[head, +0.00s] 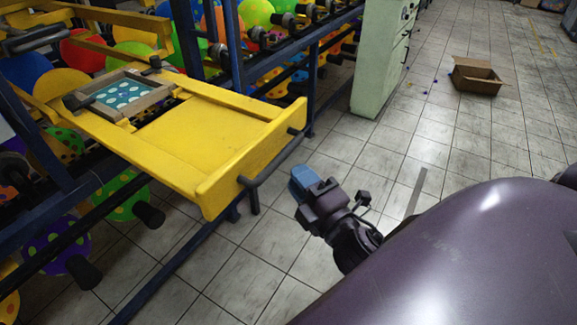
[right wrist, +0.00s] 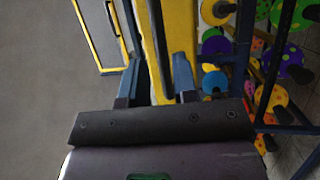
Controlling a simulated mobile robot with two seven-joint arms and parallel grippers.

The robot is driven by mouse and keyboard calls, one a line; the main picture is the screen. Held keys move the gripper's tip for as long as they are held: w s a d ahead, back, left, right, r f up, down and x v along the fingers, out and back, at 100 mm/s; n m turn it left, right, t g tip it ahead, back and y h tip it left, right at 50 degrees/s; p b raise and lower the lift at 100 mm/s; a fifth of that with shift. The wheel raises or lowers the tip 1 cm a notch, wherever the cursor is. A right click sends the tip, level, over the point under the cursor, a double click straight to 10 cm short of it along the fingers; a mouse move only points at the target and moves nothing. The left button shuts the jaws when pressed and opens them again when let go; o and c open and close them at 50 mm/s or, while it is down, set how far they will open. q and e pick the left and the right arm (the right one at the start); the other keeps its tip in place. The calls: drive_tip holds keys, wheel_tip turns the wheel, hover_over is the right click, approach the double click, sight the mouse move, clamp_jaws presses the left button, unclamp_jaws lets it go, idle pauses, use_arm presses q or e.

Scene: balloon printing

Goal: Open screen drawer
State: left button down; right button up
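The yellow screen drawer (head: 207,130) juts from the blue rack on the left, with a wood-framed teal screen with pale spots (head: 124,92) at its far end. A dark handle (head: 250,190) is on its near front board. My right gripper (head: 303,182) is just right of this handle, apart from it in the head view, with blue fingertips towards the drawer. In the right wrist view its two blue fingers (right wrist: 157,85) are spread, with yellow surface and a dark bar beyond them. Nothing shows gripped. My left gripper does not show.
The blue rack (head: 226,55) holds many coloured balloon-like discs, with dark rods sticking out below the drawer. A pale green cabinet (head: 383,55) stands behind. An open cardboard box (head: 477,76) lies on the tiled floor at the upper right. Floor between is mostly clear.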

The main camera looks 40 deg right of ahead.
drive_tip(key=shift+s+a+f+b, duration=0.1)
drive_tip(key=shift+s+f+b, duration=0.15)
drive_tip(key=shift+s, duration=0.8)
drive_tip(key=shift+s+f+b, duration=0.15)
drive_tip(key=shift+s+b, duration=0.1)
drive_tip(key=shift+s, duration=0.8)
wheel_tip(320, 180, down, 27)
drive_tip(key=s+m+g, duration=0.1)
drive_tip(key=m+g, duration=0.7)
drive_tip(key=m, duration=0.7)
drive_tip(key=shift+a+m+y, duration=0.2)
drive_tip(key=shift+m+y, duration=0.1)
drive_tip(key=shift+y, duration=0.1)
drive_tip(key=shift+s+r, duration=0.1)
drive_tip(key=shift+a, duration=0.1)
